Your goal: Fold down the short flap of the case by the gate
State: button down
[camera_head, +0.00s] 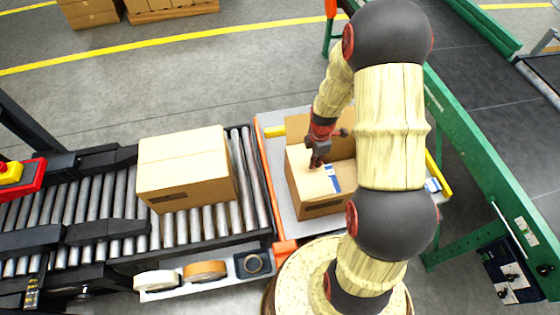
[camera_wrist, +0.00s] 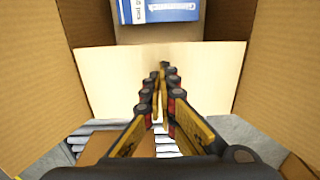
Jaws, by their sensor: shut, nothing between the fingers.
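The case (camera_head: 322,209) is an open brown carton on a pale table plate, to the right of the orange gate (camera_head: 265,185). In the wrist view its pale short flap (camera_wrist: 120,80) spans the middle, between two long flaps, one at left (camera_wrist: 30,85) and one at right (camera_wrist: 275,65). A blue and white printed item (camera_wrist: 172,10) shows beyond it at the top. My gripper (camera_head: 318,162) is over the case, pointing down. In the wrist view my gripper (camera_wrist: 164,72) is shut and empty, its fingertips in front of the short flap. I cannot tell whether they touch it.
A closed carton (camera_head: 185,165) stands on the roller conveyor (camera_head: 115,205) to the left. Tape rolls (camera_head: 205,270) lie in a tray at the conveyor's front. A green machine frame (camera_head: 490,180) stands to the right. My arm hides part of the case's right side.

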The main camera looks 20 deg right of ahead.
jog(key=shift+r, duration=0.15)
notch_tip(320, 180, up, 9)
jog(key=p, duration=0.6)
dwell(0.6)
